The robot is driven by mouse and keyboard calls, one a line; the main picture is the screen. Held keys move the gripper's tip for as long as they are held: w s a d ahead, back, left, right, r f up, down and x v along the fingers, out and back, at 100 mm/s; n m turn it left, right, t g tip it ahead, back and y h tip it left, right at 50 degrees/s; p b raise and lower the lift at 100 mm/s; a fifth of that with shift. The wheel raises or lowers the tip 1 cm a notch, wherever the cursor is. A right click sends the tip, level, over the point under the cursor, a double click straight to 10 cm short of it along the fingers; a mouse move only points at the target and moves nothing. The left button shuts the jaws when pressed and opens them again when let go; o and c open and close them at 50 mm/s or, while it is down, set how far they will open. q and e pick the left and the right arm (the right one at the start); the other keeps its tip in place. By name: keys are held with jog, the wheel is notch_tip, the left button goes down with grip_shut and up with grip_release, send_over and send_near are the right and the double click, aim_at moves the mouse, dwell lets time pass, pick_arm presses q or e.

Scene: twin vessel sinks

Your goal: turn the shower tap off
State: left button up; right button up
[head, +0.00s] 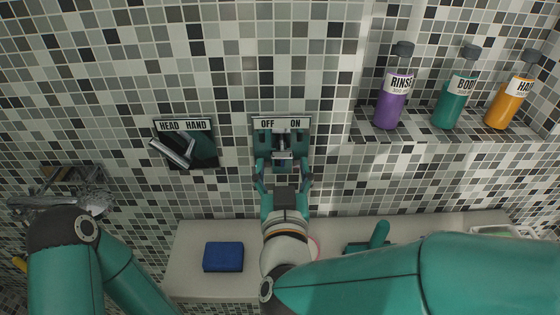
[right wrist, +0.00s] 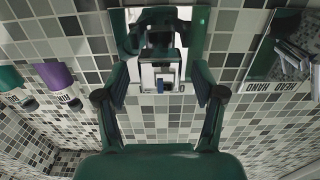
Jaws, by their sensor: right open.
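The shower tap (head: 283,154) is a silver lever on the tiled wall, below a white label (head: 282,123) reading OFF on the left and ON on the right. The lever looks roughly central; I cannot tell exactly which way it is turned. My right gripper (head: 283,166) is open, pointing at the wall, with a finger on each side of the tap. In the right wrist view the silver tap (right wrist: 160,76) sits between the spread fingers, apparently not clamped. Contact cannot be told. My left arm shows at the lower left; its gripper is out of view.
A second lever (head: 174,153) labelled HEAD and HAND is left of the tap. Purple (head: 391,100), green (head: 454,98) and orange (head: 509,103) bottles stand on a tiled ledge at right. A blue block (head: 223,257) lies on the pale shelf (head: 190,240) below.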

jog(key=shift+s, duration=2.65)
jog(key=shift+r, duration=0.1)
